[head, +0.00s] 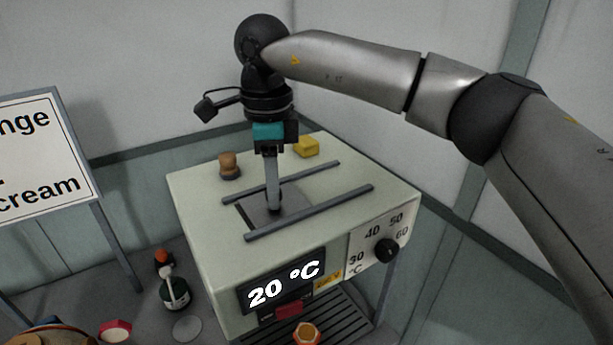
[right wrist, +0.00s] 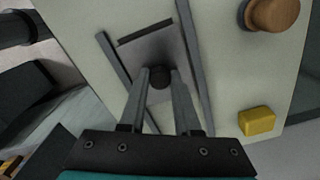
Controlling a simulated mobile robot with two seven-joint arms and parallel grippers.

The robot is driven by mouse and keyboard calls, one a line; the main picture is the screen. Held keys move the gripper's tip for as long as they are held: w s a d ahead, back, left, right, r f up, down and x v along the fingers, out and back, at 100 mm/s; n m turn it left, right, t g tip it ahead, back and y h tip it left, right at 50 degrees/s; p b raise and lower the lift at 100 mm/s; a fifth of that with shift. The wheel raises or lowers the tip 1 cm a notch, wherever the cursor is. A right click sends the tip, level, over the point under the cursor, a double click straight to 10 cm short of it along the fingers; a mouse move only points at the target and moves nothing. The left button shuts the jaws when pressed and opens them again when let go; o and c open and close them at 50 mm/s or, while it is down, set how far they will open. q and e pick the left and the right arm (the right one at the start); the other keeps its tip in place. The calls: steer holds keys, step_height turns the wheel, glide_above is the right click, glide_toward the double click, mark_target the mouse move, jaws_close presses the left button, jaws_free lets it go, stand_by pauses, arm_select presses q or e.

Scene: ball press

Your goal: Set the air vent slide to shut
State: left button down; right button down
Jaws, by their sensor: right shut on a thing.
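The air vent slide (head: 262,216) is a grey plate between two parallel rails on top of a pale box-shaped machine (head: 205,205). It also shows in the right wrist view (right wrist: 182,50), with a narrow dark slot (right wrist: 146,32) along its far edge. A small dark round knob (right wrist: 160,76) stands on the plate. My right gripper (head: 273,207) points straight down from above, with its fingers closed around this knob; its fingertips also show in the right wrist view (right wrist: 160,88). The fingers partly hide the knob in the head view. My left gripper is not in view.
On the machine's top, behind the rails, are a brown knob (head: 229,165) and a yellow block (head: 306,146). The front has a 20 °C display (head: 283,281) and a black dial (head: 386,250). A sign (head: 40,150) stands at left. A bottle (head: 174,292) stands beside the machine.

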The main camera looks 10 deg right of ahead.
steer(key=shift+s+a, duration=0.2)
steer(key=shift+a, duration=0.3)
steer(key=c, duration=0.6)
jaws_free()
steer(key=shift+a, duration=0.1)
step_height(320, 180, up, 15)
steer(key=shift+r, duration=0.15)
